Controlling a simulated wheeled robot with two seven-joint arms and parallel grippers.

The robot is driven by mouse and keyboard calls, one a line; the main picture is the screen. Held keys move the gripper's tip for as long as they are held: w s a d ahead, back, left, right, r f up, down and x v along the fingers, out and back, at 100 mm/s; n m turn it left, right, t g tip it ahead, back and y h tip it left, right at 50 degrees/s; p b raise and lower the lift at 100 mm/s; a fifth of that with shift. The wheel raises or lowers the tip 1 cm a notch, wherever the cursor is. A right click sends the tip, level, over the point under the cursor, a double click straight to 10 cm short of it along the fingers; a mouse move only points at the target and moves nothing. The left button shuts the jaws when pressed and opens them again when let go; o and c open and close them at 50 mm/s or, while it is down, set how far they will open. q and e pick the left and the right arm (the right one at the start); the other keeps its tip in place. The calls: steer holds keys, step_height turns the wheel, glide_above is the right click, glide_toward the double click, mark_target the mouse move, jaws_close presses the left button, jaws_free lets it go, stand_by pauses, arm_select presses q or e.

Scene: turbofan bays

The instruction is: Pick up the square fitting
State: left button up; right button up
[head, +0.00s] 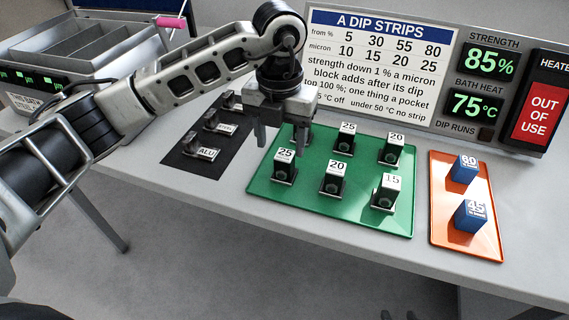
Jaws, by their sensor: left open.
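My left gripper (280,138) is open, pointing down with its two fingers apart, above the back left corner of the green tray (300,202). I see nothing between its fingers. No part is marked as the square fitting, and I cannot tell its shape for sure. Several small metal parts lie on the black mat (184,167) left of the gripper, among them one by a label reading ALU (202,152) and one behind it (217,124). The gripper partly hides the mat's back end and a dark block at the tray's back left. My right gripper is out of view.
The green tray holds several dark blocks with numbered white tops, such as 15 (386,190). An orange tray (448,230) holds two blue blocks (470,216). A sign (380,65) and displays (490,63) stand behind. A metal bath (75,50) is at the left.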

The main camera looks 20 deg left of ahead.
mark_target(285, 154)
arm_select(q)
steer(key=shift+w+d+f+p, duration=0.1)
steer(key=shift+w+f+p, duration=0.1)
steer(key=shift+f, duration=0.7)
steer(key=shift+w+d+f+p, duration=0.1)
steer(key=shift+f+p, duration=0.05)
steer(key=shift+f, duration=0.8)
steer(key=shift+w+d+f+p, duration=0.1)
steer(key=shift+f+p, duration=0.1)
steer(key=shift+f, duration=0.7)
steer(key=c, duration=1.2)
